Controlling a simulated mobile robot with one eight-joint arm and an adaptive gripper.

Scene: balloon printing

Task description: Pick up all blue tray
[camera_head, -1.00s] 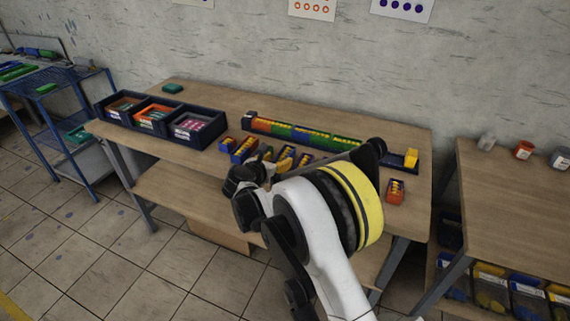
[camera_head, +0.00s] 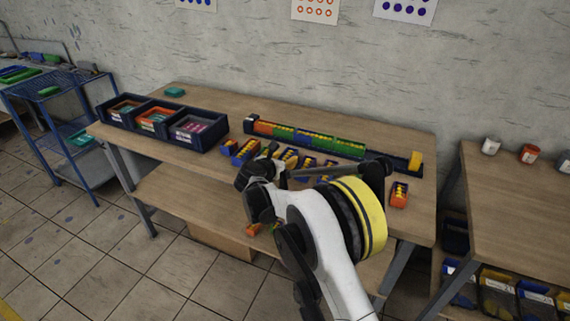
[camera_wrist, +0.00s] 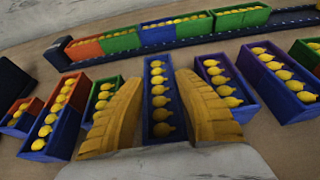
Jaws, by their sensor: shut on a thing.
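My gripper (camera_wrist: 160,118) has its two yellow fingers on either side of a narrow blue tray (camera_wrist: 174,98) that holds a line of yellow pieces. The fingers are shut on this tray, among a row of similar trays on the table. A blue tray with an orange far part (camera_wrist: 66,128) and a green tray (camera_wrist: 101,95) are to the left. A blue tray (camera_wrist: 232,112) and a purple-blue tray (camera_wrist: 262,80) are to the right. In the head view, my arm hides the fingertips and part of the row; blue trays (camera_head: 308,164) show beyond it.
A dark rail (camera_wrist: 190,38) holding a line of orange, green and blue trays lies behind the row. Dark boxes (camera_head: 200,144) stand at the table's left. A second table (camera_head: 510,200) is to the right.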

